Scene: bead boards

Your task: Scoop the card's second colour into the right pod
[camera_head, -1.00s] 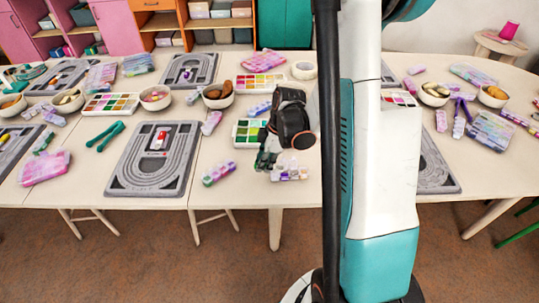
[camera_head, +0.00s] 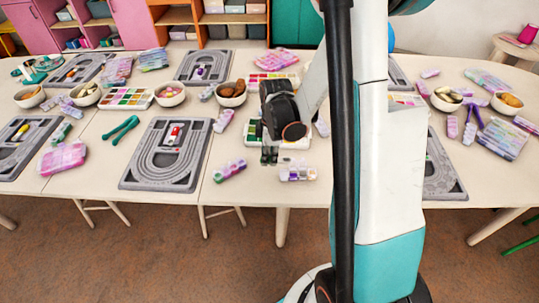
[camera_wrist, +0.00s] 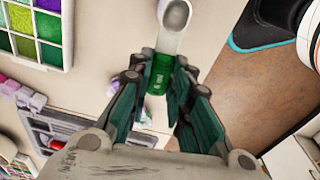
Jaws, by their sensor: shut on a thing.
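My gripper (camera_wrist: 160,95) is shut on the green handle of a scoop (camera_wrist: 161,72). The scoop's pale bowl (camera_wrist: 175,17) points to the top of the wrist view, and I make out no beads in it. I cannot pick out the card for certain.
A grey bead board (camera_head: 137,180) with a small red-and-white item lies to the left. Bowls (camera_head: 231,97), more bead trays (camera_head: 127,98) and teal pliers (camera_head: 121,129) lie around. The table's front edge is close to the pods. My arm hides part of the right side.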

